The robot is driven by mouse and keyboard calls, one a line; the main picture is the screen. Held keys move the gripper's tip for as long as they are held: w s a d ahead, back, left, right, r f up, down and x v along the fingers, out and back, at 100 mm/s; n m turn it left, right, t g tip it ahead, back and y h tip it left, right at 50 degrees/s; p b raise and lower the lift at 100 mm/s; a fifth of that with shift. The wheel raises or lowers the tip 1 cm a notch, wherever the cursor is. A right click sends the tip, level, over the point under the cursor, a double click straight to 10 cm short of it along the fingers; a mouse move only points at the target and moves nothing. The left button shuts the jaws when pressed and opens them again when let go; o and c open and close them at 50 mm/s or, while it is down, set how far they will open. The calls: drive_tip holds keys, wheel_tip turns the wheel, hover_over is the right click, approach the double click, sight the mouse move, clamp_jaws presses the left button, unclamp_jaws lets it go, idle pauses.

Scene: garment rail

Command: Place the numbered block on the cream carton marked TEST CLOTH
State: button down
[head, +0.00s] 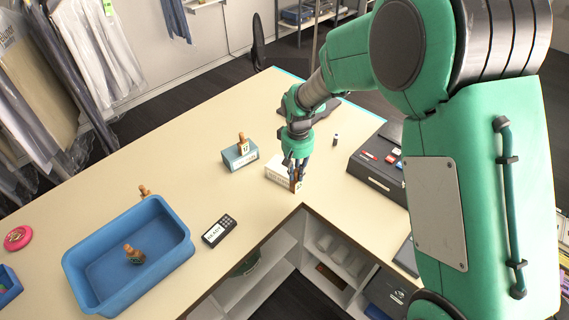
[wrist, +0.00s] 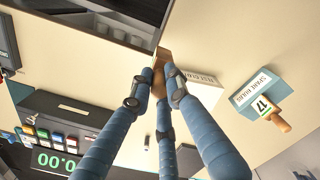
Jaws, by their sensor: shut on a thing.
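My gripper (head: 294,168) is shut on a brown wooden block (head: 297,184). In the wrist view the fingers of my gripper (wrist: 160,72) close around the block (wrist: 163,56), hiding much of it; I cannot read a number on it. The cream carton (head: 275,173) lies on the counter right by the gripper, partly behind the fingers. In the wrist view the carton (wrist: 200,77) shows dark lettering beside the right finger. The held block is at the carton's near right end; I cannot tell whether it touches it.
A blue-grey carton (head: 239,160) bears a wooden-handled piece with a white tag reading 17 (wrist: 262,106). A blue tub (head: 90,285) holds another wooden-handled piece (head: 133,255). A dark keypad device (head: 218,231) lies near the counter edge. A dark console (head: 375,178) stands right.

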drive_tip(key=w+a+p, duration=0.1)
drive_tip(key=w, duration=0.6)
drive_tip(key=w+a+f, duration=0.1)
drive_tip(key=w+a, duration=0.1)
drive_tip(key=w, duration=0.6)
drive_tip(key=shift+w+a+f+p, duration=0.2)
drive_tip(key=shift+w+a+p, duration=0.1)
drive_tip(key=shift+p, duration=0.05)
drive_tip(key=shift+f, duration=0.1)
drive_tip(key=shift+f, duration=1.7)
drive_tip(key=shift+f, duration=0.15)
drive_tip(key=c, duration=1.7)
unclamp_jaws()
drive_tip(key=shift+o, duration=0.2)
wheel_tip(320, 180, up, 12)
drive_tip(key=shift+r+b, duration=0.2)
drive_tip(key=shift+b, duration=0.1)
